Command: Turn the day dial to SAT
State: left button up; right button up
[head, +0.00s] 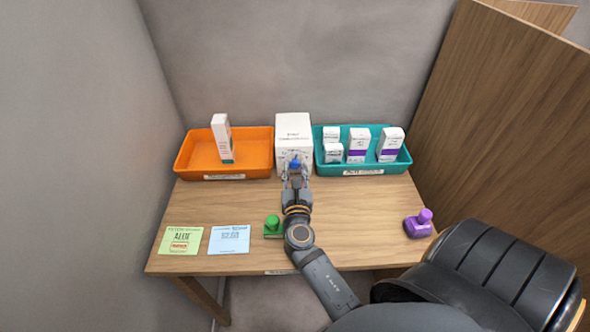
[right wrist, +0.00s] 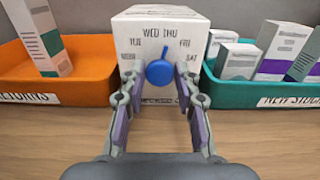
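The white box (head: 294,133) stands at the back of the table between two trays. Its front carries the blue day dial (right wrist: 159,72), with day labels around it: TUE on the left, WED and THU on top, FRI and SAT on the right. The dial's narrow pointer tips up and slightly right, towards THU. My right gripper (right wrist: 160,82) is open, its fingertips left and right of the dial with gaps visible on both sides. In the head view my right gripper (head: 296,174) reaches the box front. The left-hand lower label is partly hidden. My left gripper is not in view.
An orange tray (head: 183,157) with one carton is on the left, a teal tray (head: 318,158) with several cartons on the right. A green stamp (head: 272,227), a purple stamp (head: 418,224), a green card (head: 180,240) and a blue card (head: 229,239) lie nearer the front.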

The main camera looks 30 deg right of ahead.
jog(key=shift+c, duration=1.2)
grip_shut()
jog(key=shift+f+m+b, duration=0.1)
jog(key=shift+m+b, duration=0.45)
jog(key=shift+m, duration=0.55)
jog(key=shift+m+b, duration=0.45)
jog(key=shift+m, duration=0.45)
jog(key=m+b, duration=0.2)
jog(key=m, duration=0.2)
jog(key=shift+d+m, duration=0.1)
jog(key=shift+m, duration=0.2)
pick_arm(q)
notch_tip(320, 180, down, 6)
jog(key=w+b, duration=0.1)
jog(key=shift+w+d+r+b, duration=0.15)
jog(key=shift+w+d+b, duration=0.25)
pick_arm(e)
jog(key=shift+m, duration=1.7)
